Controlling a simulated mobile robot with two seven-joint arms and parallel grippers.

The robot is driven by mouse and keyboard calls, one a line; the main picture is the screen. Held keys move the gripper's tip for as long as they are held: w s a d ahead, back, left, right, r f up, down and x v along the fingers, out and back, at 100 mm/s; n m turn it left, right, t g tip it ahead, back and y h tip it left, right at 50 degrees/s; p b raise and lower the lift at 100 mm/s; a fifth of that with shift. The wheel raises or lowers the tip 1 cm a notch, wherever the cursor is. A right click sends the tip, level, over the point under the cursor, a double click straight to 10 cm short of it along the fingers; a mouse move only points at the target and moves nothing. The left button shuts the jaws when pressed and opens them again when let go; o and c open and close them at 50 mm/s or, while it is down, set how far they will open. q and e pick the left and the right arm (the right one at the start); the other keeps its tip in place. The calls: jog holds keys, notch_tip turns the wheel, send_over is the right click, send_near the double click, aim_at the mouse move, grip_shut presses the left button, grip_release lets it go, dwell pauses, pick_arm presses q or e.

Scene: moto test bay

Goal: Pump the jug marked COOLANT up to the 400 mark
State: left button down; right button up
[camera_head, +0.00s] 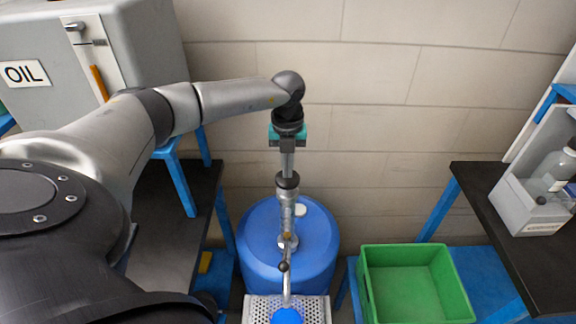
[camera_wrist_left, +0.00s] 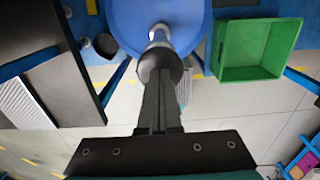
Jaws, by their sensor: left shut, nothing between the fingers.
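My left gripper (camera_head: 287,170) points straight down over the pump (camera_head: 287,212), its fingers shut and empty. The fingertips are at the pump's dark round knob (camera_head: 288,181); I cannot tell if they touch. In the left wrist view the shut fingers (camera_wrist_left: 160,95) meet the knob (camera_wrist_left: 160,66). The pump stands on a blue drum (camera_head: 258,245), its spout (camera_head: 287,275) reaching toward the front. Below the spout a round blue thing (camera_head: 287,316) is on a perforated tray (camera_head: 316,308), cut off by the picture edge. No COOLANT label or 400 mark is readable. My right gripper is out of view.
A green crate (camera_head: 415,312) is right of the drum and is empty. A grey holder (camera_head: 521,205) with a bottle (camera_head: 551,172) stands on the dark bench at right. A grey cabinet marked OIL (camera_head: 135,35) is at upper left. The wall is close behind.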

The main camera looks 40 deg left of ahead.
pick_arm(q)
jog(key=shift+r+p, duration=2.6)
jog(key=shift+r, duration=0.65)
jog(key=shift+f, duration=0.2)
jog(key=shift+f+b, duration=2.2)
jog(key=shift+f, duration=1)
jog(key=shift+s+f+b, duration=0.1)
jog(key=shift+f+b, duration=0.25)
jog(key=shift+f, duration=0.15)
jog(key=shift+r+p, duration=3.3)
jog(key=shift+r, duration=0.6)
jog(key=shift+r, duration=0.1)
